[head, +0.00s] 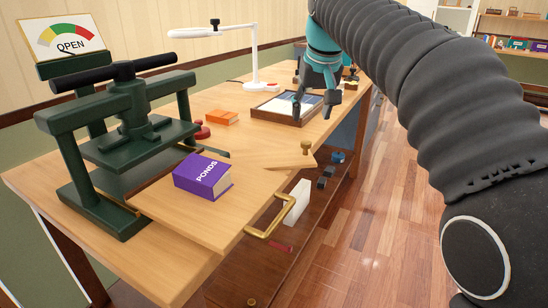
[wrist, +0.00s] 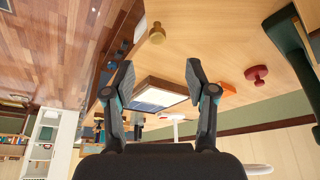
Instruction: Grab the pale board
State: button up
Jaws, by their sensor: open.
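A pale, whitish board (head: 297,202) stands upright below the table's front edge in the head view, beside the brass pull handle. In the wrist view a white piece near the table edge (wrist: 140,30) may be the same board; only a small part shows. My gripper (head: 312,103) is open and empty, fingers pointing down above the framed tray, farther along the table than the pale board. In the wrist view the two fingers of my gripper (wrist: 160,75) are spread wide with nothing between them.
A green press (head: 130,130) stands at left. The floor at right is clear.

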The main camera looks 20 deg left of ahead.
send_over(306, 142)
jog(key=s+d, duration=0.1)
jog(key=s, duration=0.1)
notch_tip(306, 142, down, 5)
jog(key=shift+f+b, duration=0.1)
jog(key=shift+b, duration=0.25)
jog(key=shift+w+x, duration=0.2)
jog(key=shift+x, duration=2.7)
jog(key=shift+d, duration=0.1)
grip_shut()
